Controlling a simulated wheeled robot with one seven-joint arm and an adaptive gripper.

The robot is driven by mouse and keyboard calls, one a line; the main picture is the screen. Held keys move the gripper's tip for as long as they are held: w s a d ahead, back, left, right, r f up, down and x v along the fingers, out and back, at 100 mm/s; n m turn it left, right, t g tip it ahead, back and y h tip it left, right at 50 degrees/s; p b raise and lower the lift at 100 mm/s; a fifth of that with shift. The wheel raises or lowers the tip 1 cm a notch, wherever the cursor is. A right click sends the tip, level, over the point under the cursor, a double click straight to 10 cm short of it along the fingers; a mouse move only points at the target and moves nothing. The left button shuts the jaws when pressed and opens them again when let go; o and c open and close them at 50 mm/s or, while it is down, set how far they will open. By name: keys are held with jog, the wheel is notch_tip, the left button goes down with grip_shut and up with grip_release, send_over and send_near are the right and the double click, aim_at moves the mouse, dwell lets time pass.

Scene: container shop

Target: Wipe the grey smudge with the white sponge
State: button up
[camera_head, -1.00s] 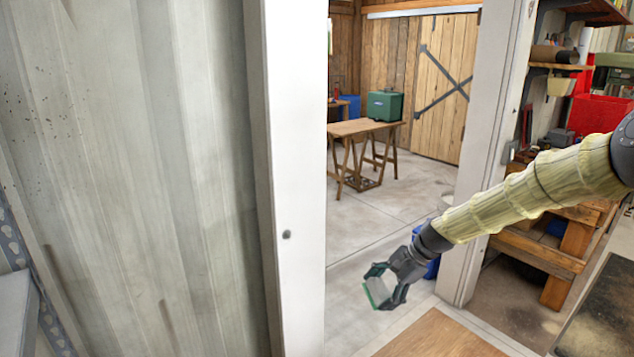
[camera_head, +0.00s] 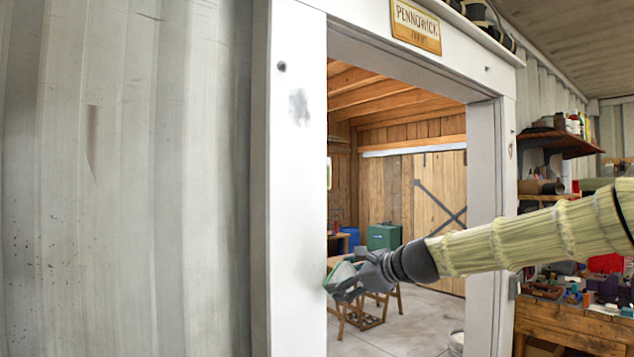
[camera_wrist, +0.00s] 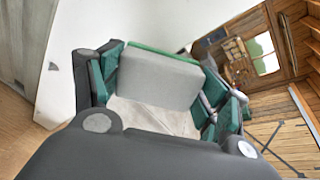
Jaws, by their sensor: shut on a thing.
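The grey smudge (camera_head: 299,107) is a faint, blotchy mark high on the white left door post. My gripper (camera_head: 338,280) is shut on the white sponge (camera_wrist: 160,78), which has a green layer along one edge. In the head view the sponge (camera_head: 343,273) shows only in part between the fingers. My gripper is well below the smudge, at the right edge of the same post in the picture. I cannot tell whether the sponge touches the post. A small dark mark shows on a white surface in the wrist view; I cannot tell what it is.
The white door post (camera_head: 297,210) has a dark bolt (camera_head: 281,67) above the smudge. A name sign (camera_head: 416,27) hangs on the lintel. Corrugated wall (camera_head: 120,180) fills the left. The doorway is open, with a wooden table beyond. Shelves (camera_head: 560,140) and a cluttered bench stand right.

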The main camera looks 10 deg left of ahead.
aim_at(311, 116)
jog(key=s+a+r+t+y, duration=0.1)
jog(key=s+r, duration=0.3)
jog(key=r, duration=0.9)
jog(key=s+a+r+t+y+p, duration=0.15)
jog(key=s+r, duration=0.25)
jog(key=r, duration=0.9)
jog(key=s+a+r+t, duration=0.15)
jog(key=s+r, duration=0.25)
jog(key=r, duration=0.9)
jog(key=shift+m+g, duration=0.3)
jog(key=shift+g, duration=0.2)
jog(key=shift+p+x, duration=0.35)
jog(key=shift+x, duration=2.6)
jog(key=shift+w+a+r+p, duration=0.1)
jog(key=shift+w+a+p, duration=0.15)
jog(key=shift+a, duration=0.15)
jog(key=shift+w+a+p, duration=0.15)
jog(key=shift+a+p, duration=0.1)
jog(key=shift+a, duration=0.2)
jog(key=shift+d, duration=0.1)
jog(key=shift+w+d+p, duration=0.7)
jog(key=shift+w+d, duration=0.4)
jog(key=shift+w, duration=0.2)
jog(key=shift+w+d+p, duration=0.4)
jog(key=shift+w+d, duration=0.1)
jog(key=shift+w, duration=0.25)
jog(key=shift+w+d+p, duration=0.4)
jog(key=shift+w+d, duration=0.1)
jog(key=shift+w, duration=0.25)
